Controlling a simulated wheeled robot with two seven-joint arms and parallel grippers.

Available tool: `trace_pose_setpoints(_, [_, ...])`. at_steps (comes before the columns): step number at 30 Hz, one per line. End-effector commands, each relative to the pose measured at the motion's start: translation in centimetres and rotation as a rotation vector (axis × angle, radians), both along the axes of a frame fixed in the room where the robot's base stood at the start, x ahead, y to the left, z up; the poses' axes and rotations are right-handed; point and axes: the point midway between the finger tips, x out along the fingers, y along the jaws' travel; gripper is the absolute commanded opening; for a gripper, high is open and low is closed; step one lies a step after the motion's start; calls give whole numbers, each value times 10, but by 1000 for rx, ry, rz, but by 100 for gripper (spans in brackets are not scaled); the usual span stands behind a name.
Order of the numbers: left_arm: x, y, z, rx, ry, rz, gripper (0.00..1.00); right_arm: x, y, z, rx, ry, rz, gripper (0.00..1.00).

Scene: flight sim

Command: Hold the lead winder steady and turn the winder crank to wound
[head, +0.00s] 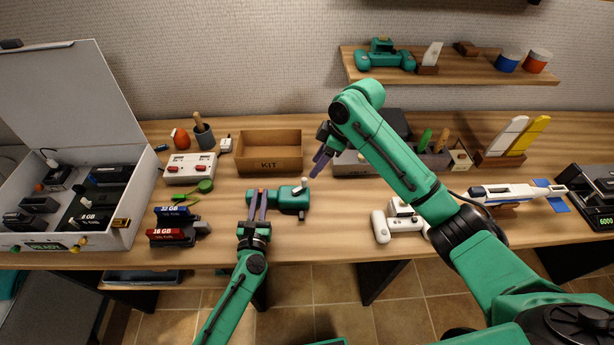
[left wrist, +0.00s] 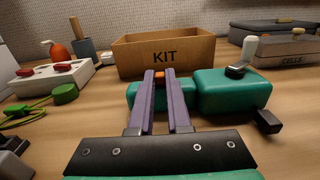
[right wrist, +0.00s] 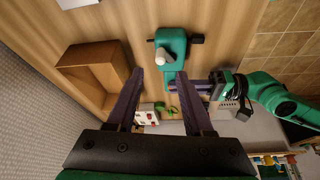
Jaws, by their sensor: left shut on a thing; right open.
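The lead winder (head: 293,198) is a green body lying on the table in front of the KIT box. Its crank has a pale knob (left wrist: 238,71) on top, and a dark peg (left wrist: 266,122) sticks out at the body's near right side. My left gripper (head: 257,191) is shut on the winder's left part, which has a small orange patch between the fingertips in the left wrist view (left wrist: 160,75). My right gripper (head: 319,163) is open and empty, above and right of the winder. In the right wrist view the knob (right wrist: 160,57) shows between the open fingers, apart from them.
The KIT box (head: 270,151) stands just behind the winder. A white box with red knobs (head: 190,168), a green lead coil (head: 205,186) and memory cartridges (head: 172,222) lie to the left. A white controller (head: 402,222) lies to the right. Table in front of the winder is clear.

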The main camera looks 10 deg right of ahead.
Motion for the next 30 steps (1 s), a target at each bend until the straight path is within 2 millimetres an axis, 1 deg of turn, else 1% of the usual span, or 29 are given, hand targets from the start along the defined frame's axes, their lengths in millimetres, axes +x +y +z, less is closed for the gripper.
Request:
trace_pose_setpoints(1, [0,0,0,0,-1,0,0,1,5,-13,0,3,1,52])
trace_pose_setpoints(3, [0,0,0,0,-1,0,0,3,12,-29,1,5,0,52])
trace_pose_setpoints(6, [0,0,0,0,-1,0,0,6,19,-49,0,3,-1,52])
trace_pose_setpoints(9, [0,0,0,0,-1,0,0,8,24,-61,-1,1,-2,52])
trace_pose_setpoints(12, [0,0,0,0,-1,0,0,9,26,-66,0,-1,-3,52])
trace_pose_setpoints(18, [0,0,0,0,-1,0,0,10,26,-66,0,-1,-2,52])
trace_pose_setpoints(20, [0,0,0,0,-1,0,0,10,26,-66,0,-1,-3,29])
trace_pose_setpoints(21, [0,0,0,0,-1,0,0,10,26,-66,0,-1,-3,13])
trace_pose_setpoints(22, [0,0,0,0,-1,0,0,9,26,-66,0,-1,-3,2])
trace_pose_setpoints(23, [0,0,0,0,-1,0,0,9,26,-66,0,-1,-3,0])
trace_pose_setpoints(30, [0,0,0,0,-1,0,0,10,26,-66,-1,-2,-4,0])
